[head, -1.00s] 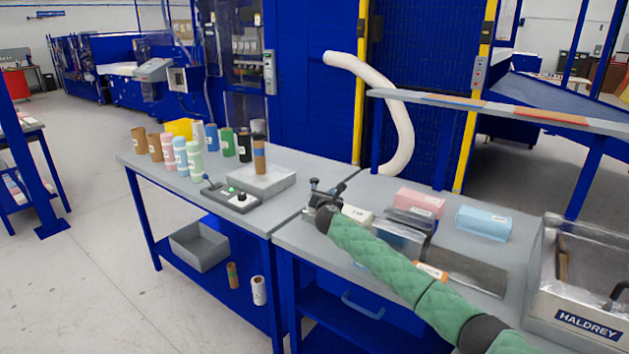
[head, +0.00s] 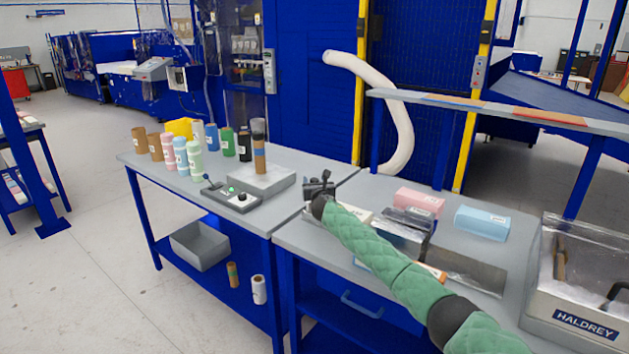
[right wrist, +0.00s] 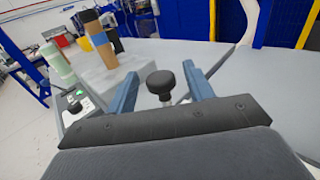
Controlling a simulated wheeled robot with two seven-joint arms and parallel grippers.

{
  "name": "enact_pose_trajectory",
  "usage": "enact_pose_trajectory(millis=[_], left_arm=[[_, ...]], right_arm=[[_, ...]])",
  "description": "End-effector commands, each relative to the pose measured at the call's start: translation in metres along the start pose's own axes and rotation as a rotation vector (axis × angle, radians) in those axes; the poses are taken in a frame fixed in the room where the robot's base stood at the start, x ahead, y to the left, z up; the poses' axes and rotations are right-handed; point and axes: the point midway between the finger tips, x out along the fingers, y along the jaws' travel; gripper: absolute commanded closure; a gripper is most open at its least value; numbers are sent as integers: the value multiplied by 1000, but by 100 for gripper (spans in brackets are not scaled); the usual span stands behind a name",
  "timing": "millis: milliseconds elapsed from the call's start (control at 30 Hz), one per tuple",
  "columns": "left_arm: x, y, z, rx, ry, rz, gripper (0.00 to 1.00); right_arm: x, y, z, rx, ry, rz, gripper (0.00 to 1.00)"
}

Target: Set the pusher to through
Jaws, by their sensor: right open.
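A round black knob (right wrist: 161,82) on a short metal stem stands between the two blue fingers of my right gripper (right wrist: 160,74) in the right wrist view. The fingers are apart, one on each side of the knob, with gaps showing. My left gripper is not in view.
A control box (head: 232,197) with a green light and a grey block (head: 262,181) bearing a brown tube (head: 259,157) are left of my gripper. Several rolls stand behind. Pink (head: 419,201) and blue (head: 482,222) blocks and a metal HALDREY box (head: 585,325) are right.

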Motion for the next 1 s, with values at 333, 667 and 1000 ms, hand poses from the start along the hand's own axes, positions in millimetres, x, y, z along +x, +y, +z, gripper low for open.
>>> enact_pose_trajectory(millis=[333, 667, 1000], left_arm=[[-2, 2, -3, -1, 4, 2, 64], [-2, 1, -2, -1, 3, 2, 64], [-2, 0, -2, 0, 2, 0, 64]], right_arm=[[15, 0, -1, 1, 2, 0, 48], [15, 0, -1, 1, 2, 0, 66], [15, -1, -1, 1, 2, 0, 100]])
